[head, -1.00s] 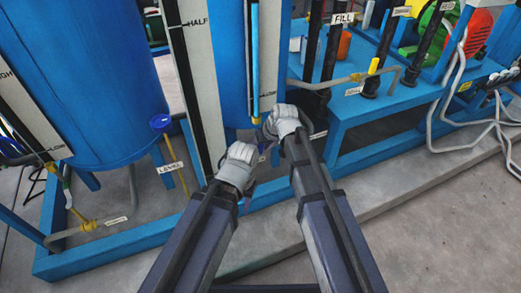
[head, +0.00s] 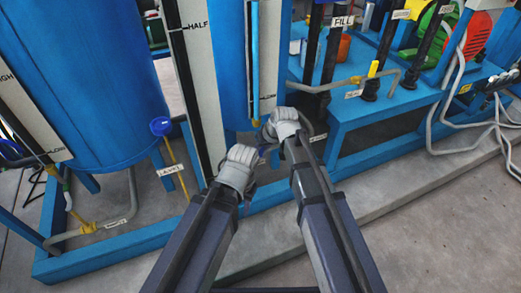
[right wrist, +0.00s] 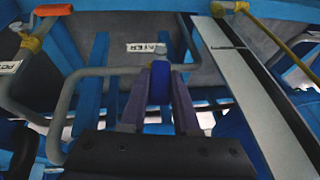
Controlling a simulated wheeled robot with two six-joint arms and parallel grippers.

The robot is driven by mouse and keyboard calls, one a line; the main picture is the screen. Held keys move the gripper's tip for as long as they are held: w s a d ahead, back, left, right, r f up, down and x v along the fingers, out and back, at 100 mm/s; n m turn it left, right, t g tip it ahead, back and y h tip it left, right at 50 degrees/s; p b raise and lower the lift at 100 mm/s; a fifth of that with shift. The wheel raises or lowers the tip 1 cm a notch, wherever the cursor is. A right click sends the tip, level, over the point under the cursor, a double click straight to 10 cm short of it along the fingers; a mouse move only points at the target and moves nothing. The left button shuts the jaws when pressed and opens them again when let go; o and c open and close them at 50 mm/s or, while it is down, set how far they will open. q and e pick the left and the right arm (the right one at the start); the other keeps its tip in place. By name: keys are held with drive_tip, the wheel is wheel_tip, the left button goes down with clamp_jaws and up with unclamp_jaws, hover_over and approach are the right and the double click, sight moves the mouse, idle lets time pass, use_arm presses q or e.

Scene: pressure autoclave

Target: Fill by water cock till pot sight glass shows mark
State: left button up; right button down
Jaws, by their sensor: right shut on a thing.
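The blue pot (head: 232,60) stands at the top centre of the head view. Its sight glass (head: 255,50) is an upright tube with a blue column, beside a pale scale strip lettered LOW near the bottom. The upper end of the tube is cut off, and I cannot make out a mark on it. My right gripper (head: 268,130) is below the sight glass. In the right wrist view its fingers (right wrist: 160,100) are shut on a blue handle (right wrist: 160,82), in front of a partly hidden label ending ATER. My left gripper (head: 254,158) is just left of it, its fingertips unclear.
A blue-knobbed rod labelled LEVEL (head: 170,170) stands to the left, beside a larger blue tank (head: 90,80). A blue bench (head: 390,105) with a FILL pipe (head: 333,50) and yellow-handled valve (head: 373,69) is at right. Grey floor is clear in front.

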idle(0.8)
drive_tip(key=shift+s+a+r+h, duration=0.1)
drive_tip(key=shift+s+a+h, duration=0.15)
drive_tip(key=shift+a+h, duration=0.2)
drive_tip(key=shift+s+a+t+h, duration=0.1)
drive_tip(key=shift+a+t+h, duration=0.25)
drive_tip(key=shift+t+h, duration=0.1)
drive_tip(key=c, duration=0.6)
unclamp_jaws()
drive_tip(key=shift+c, duration=0.2)
drive_tip(key=shift+r+p, duration=0.1)
drive_tip(key=shift+p, duration=0.3)
